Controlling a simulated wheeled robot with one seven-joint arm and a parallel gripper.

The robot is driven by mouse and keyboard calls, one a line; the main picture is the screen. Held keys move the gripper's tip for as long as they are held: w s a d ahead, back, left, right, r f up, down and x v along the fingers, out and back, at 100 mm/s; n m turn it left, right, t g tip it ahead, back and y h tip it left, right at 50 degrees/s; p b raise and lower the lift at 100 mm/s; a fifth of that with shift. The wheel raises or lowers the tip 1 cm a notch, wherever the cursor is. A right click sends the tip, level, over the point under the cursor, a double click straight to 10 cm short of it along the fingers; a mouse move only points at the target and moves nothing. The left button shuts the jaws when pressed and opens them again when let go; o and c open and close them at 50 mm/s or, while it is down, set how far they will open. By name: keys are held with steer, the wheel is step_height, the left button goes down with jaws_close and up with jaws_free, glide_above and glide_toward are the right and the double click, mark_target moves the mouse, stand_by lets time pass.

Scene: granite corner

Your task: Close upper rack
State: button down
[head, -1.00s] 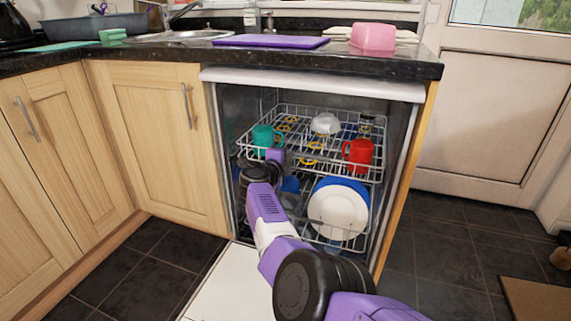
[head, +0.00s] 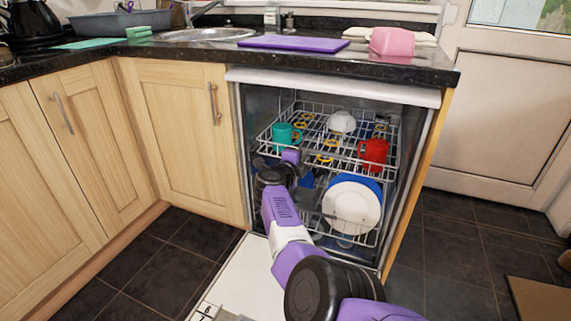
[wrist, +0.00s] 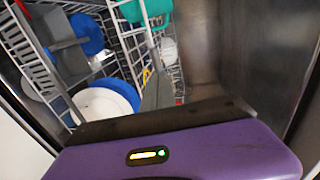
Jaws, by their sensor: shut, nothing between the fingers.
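The upper rack (head: 315,152) is a wire rack in the open dishwasher, holding a teal mug (head: 286,134), a red mug (head: 373,152) and a white bowl (head: 341,122). Its front lies near the opening; how far out it sits is hard to tell. My gripper (head: 291,157) is at the left front of the rack, and its tips are hard to make out there. In the wrist view my gripper (wrist: 157,92) is shut with nothing held, beside the wire racks and the steel inner wall. Whether it touches the rack cannot be told.
A lower rack (head: 340,232) holds a white plate (head: 350,207) and blue dishes. The dishwasher door (head: 250,277) lies open below my arm. Wooden cabinets (head: 175,140) stand at left. A dark worktop (head: 410,68) overhangs the opening.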

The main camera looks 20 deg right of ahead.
steer(key=p+v, duration=0.7)
steer(key=v, duration=0.2)
steer(key=shift+s+a, duration=0.25)
steer(key=shift+a, duration=0.05)
